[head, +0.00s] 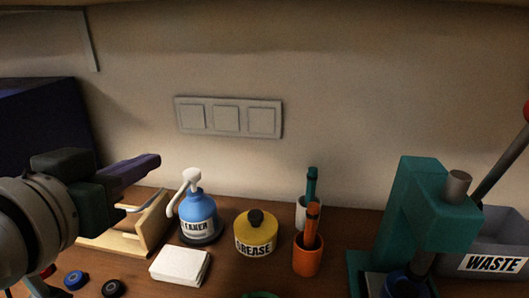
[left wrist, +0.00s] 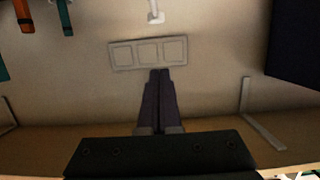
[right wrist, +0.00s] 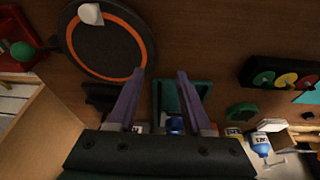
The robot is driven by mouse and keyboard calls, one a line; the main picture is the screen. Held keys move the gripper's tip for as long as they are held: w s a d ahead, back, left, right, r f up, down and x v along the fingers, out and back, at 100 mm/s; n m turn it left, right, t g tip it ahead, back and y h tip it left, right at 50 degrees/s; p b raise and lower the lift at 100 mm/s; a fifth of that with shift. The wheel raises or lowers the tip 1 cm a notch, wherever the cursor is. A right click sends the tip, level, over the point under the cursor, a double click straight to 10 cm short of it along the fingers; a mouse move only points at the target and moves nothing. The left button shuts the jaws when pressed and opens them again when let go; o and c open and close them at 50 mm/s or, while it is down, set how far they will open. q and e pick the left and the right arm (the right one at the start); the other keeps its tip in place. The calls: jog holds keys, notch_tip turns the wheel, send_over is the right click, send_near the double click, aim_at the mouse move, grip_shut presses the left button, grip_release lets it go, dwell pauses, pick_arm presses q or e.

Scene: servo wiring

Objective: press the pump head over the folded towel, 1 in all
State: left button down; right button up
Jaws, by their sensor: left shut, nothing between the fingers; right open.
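The blue cleaner bottle (head: 198,216) stands upright on the bench, with a white pump head (head: 190,178) whose spout points down and left. The folded white towel (head: 180,264) lies in front of the bottle, below and left of it. My left gripper (head: 155,163) is shut and empty, in the air to the left of the pump head and a little higher. In the left wrist view its closed fingers (left wrist: 160,78) point at the wall, and a white pump part (left wrist: 155,12) shows at the top edge. My right gripper (right wrist: 160,75) is open and empty, seen only in its wrist view.
A yellow grease tin (head: 255,235) stands right of the bottle, then an orange cup (head: 308,258) and a white cup (head: 301,213) with tools. A green press (head: 410,205) and a grey waste bin (head: 490,245) are at the right. A wooden stand (head: 150,228) is beside the bottle.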

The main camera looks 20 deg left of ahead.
pick_arm(q)
send_over(183, 191)
jog(key=w+a, duration=0.1)
jog(key=w, duration=0.1)
notch_tip(183, 191, down, 2)
jog(key=shift+f+b, duration=0.15)
jog(key=shift+b, duration=0.25)
notch_tip(183, 191, down, 4)
jog(key=shift+s+r+b, duration=0.1)
jog(key=shift+r+b, duration=0.15)
jog(key=shift+b, duration=0.15)
pick_arm(e)
jog(key=shift+f, duration=0.8)
pick_arm(q)
jog(key=shift+f, duration=0.25)
pick_arm(e)
jog(key=shift+w, duration=0.1)
